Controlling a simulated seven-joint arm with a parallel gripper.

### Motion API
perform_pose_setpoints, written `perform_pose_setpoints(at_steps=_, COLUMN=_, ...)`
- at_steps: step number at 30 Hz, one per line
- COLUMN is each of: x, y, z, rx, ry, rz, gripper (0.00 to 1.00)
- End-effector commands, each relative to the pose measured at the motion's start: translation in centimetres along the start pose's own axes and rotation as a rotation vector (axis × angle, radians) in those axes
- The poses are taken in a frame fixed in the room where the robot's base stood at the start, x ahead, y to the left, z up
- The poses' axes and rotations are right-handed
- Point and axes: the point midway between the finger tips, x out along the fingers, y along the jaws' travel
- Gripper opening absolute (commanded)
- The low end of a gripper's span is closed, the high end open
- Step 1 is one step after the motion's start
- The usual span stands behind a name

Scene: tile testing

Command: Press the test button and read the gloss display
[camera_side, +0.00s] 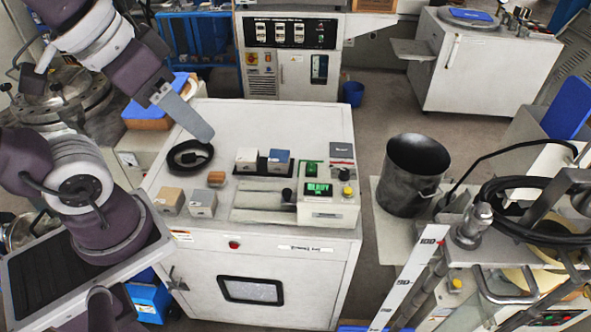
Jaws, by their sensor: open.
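The gloss meter (330,208) is a pale box at the right end of the white cabinet top. Its lit green display (319,188) appears to read "READY", though the text is small. A yellow button (347,190) sits right of the display. My gripper (206,134) points down and right above the left back of the cabinet, well left of the meter and apart from it. It is open, with nothing visible in it; its fingers overlap in this view. A white-topped tile block (247,157) and a blue-topped one (279,159) stand left of the meter.
A black ring-shaped dish (190,157) lies below my gripper. A small brown-topped block (216,179), a beige block (170,201) and a grey-topped block (202,203) stand at the front left. A dark metal pot (413,175) stands on a separate surface to the right.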

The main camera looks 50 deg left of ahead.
Motion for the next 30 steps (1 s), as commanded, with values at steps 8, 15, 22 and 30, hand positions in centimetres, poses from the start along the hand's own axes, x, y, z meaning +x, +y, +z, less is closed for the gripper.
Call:
perform_pose_setpoints(at_steps=8, x=0.02, y=-0.24, z=1.21, rx=0.048, ry=0.02, rz=-0.018, gripper=0.48)
perform_pose_setpoints(at_steps=15, x=0.0, y=-0.22, z=1.16, rx=0.045, ry=0.02, rz=-0.016, gripper=0.06)
perform_pose_setpoints(at_steps=22, x=-0.01, y=-0.22, z=1.14, rx=0.044, ry=0.02, rz=-0.016, gripper=0.0)
perform_pose_setpoints(at_steps=30, x=-0.01, y=-0.22, z=1.13, rx=0.044, ry=0.02, rz=-0.016, gripper=0.0)
